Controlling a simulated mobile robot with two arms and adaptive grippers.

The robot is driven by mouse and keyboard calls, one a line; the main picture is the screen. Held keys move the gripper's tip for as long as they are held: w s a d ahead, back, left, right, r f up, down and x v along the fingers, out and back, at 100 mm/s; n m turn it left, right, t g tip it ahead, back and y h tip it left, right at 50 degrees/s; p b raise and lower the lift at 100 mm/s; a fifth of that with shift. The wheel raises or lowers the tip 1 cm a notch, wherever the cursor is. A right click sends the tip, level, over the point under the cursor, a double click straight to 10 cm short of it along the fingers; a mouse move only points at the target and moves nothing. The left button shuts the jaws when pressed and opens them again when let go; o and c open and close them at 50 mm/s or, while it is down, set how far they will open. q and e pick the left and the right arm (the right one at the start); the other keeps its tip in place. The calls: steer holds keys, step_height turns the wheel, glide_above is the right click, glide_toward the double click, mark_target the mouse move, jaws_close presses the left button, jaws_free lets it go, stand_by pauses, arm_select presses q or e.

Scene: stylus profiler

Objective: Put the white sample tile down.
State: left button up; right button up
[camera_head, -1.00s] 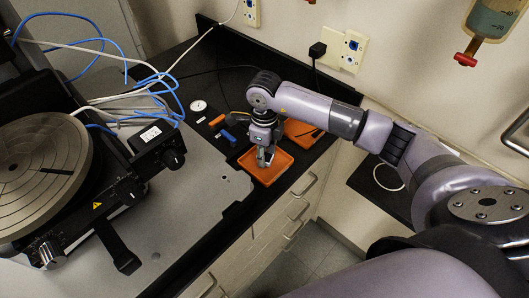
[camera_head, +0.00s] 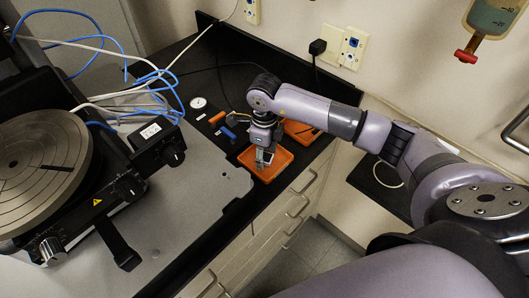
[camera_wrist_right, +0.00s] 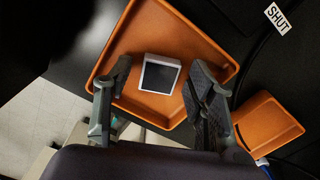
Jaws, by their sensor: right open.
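The white sample tile (camera_wrist_right: 159,74) has white edges and a dark square top face. In the right wrist view it lies on the floor of the orange tray (camera_wrist_right: 113,50). My right gripper (camera_wrist_right: 160,66) is open, with one finger on each side of the tile and a visible gap to each. In the head view my right gripper (camera_head: 264,160) points down into the orange tray (camera_head: 286,157), and the tile is too small and covered to make out surely. My left gripper is not in view.
A second orange tray (camera_head: 299,132) sits just behind; it also shows in the wrist view (camera_wrist_right: 268,122). Small orange (camera_head: 217,117) and blue (camera_head: 228,133) items and a round white dial (camera_head: 198,103) lie to the left. The profiler with its round stage (camera_head: 40,160) fills the left side.

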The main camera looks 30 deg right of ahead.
mark_target(265, 157)
steer(key=shift+r, duration=0.45)
step_height(265, 157, up, 11)
steer(key=b, duration=0.3)
steer(key=shift+r+b, duration=0.2)
steer(key=shift+b, duration=0.15)
steer(key=shift+s, duration=0.1)
